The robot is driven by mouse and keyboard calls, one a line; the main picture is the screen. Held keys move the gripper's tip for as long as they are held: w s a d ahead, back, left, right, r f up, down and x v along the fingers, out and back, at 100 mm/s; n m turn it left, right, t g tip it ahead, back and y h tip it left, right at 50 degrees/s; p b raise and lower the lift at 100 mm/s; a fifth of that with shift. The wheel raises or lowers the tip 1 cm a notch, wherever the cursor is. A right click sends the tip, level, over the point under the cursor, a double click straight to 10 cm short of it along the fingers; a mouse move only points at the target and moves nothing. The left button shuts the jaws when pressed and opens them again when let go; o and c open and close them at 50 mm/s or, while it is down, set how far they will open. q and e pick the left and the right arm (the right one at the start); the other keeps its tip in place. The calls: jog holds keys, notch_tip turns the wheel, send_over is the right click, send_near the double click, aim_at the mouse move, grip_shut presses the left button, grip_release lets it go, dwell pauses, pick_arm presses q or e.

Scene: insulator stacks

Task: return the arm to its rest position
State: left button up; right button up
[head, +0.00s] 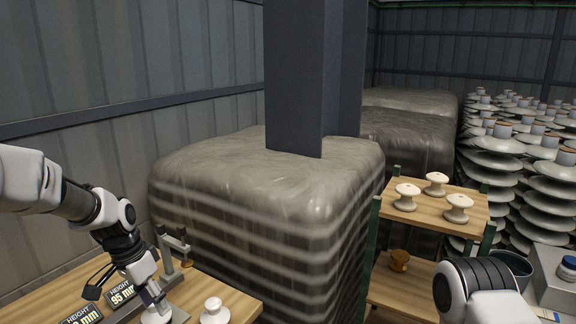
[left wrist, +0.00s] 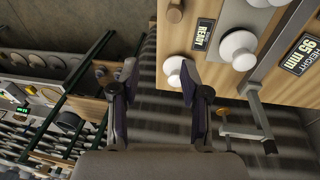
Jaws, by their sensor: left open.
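My left gripper (head: 124,290) is at the lower left of the head view, above the wooden bench (head: 240,304). In the left wrist view its two fingers (left wrist: 157,82) are spread apart with nothing between them. A white insulator (head: 157,315) stands just below the gripper, partly cut off by the picture's edge. Another white insulator (head: 213,311) stands on the bench to its right. The left wrist view shows one white insulator (left wrist: 172,68) close to a fingertip; contact cannot be told. Another (left wrist: 238,50) stands farther right. My right gripper is out of view.
A grey metal gauge stand (head: 172,258) and height signs (head: 121,294) are beside the left gripper. A wrapped stack (head: 270,190) and a dark column (head: 300,75) stand behind. A shelf (head: 440,203) holding several white insulators is at right, near tall insulator stacks (head: 500,165).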

pick_arm(q)
jog(key=s+d+f+g+b, duration=0.1)
jog(key=s+f+g+b, duration=0.1)
jog(key=s+f, duration=0.6)
jog(key=s+d+f+g+y+b, duration=0.15)
jog(key=s+f, duration=0.35)
jog(key=f, duration=0.7)
jog(key=s+f+g+h+b, duration=0.1)
jog(key=s+f+b, duration=0.2)
jog(key=s+f, duration=0.55)
jog(key=s+d+f+n+t+y+b, duration=0.1)
jog(key=s+f+n, duration=0.1)
jog(key=s+f, duration=0.5)
jog(key=s+f+n+y+b, duration=0.15)
jog(key=s+f, duration=0.25)
jog(key=s, duration=0.5)
jog(key=w+n+t, duration=0.3)
jog(key=w, duration=0.1)
jog(key=shift+w+h, duration=0.15)
jog(key=shift+h, duration=0.25)
